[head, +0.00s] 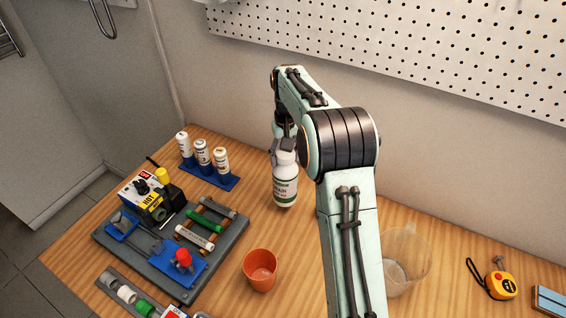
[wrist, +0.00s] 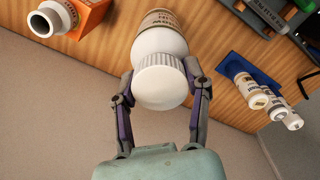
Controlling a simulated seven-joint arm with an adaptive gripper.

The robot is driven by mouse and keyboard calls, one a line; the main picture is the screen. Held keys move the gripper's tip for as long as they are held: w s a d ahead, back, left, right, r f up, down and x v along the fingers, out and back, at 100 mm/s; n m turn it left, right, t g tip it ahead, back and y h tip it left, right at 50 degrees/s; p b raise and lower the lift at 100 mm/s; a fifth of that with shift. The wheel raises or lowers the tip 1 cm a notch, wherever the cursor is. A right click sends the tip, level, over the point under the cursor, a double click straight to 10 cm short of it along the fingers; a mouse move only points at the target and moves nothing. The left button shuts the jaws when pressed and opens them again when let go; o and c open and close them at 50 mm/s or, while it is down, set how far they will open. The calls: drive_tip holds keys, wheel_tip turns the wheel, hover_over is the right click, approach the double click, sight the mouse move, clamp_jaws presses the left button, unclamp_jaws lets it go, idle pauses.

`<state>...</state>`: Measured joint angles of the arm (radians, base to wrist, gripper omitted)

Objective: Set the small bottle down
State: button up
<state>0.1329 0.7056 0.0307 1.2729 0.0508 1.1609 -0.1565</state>
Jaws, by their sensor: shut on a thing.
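The small bottle (head: 285,184) is white with a label and a dark green band low down. It hangs roughly upright below my gripper (head: 284,150) in the head view, over the back middle of the bench. I cannot tell whether its base touches the wood. In the wrist view my gripper (wrist: 158,95) is shut with one finger on each side of the bottle, by its white ribbed cap (wrist: 160,80).
Several white bottles (head: 202,157) stand on a blue base at the back left. A grey tray (head: 235,232) with tools lies in front. An orange cup (head: 260,270) stands front middle, a clear container (head: 408,262) right of my arm, a tape measure (head: 500,284) far right. Bare wood (head: 250,200) surrounds the bottle.

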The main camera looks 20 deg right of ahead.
drive_tip(key=shift+w+f, duration=0.7)
drive_tip(key=shift+f, duration=0.15)
drive_tip(key=shift+w+d+f, duration=0.1)
drive_tip(key=shift+f, duration=1.6)
drive_tip(key=o, duration=1.2)
drive_tip(key=shift+o, duration=0.2)
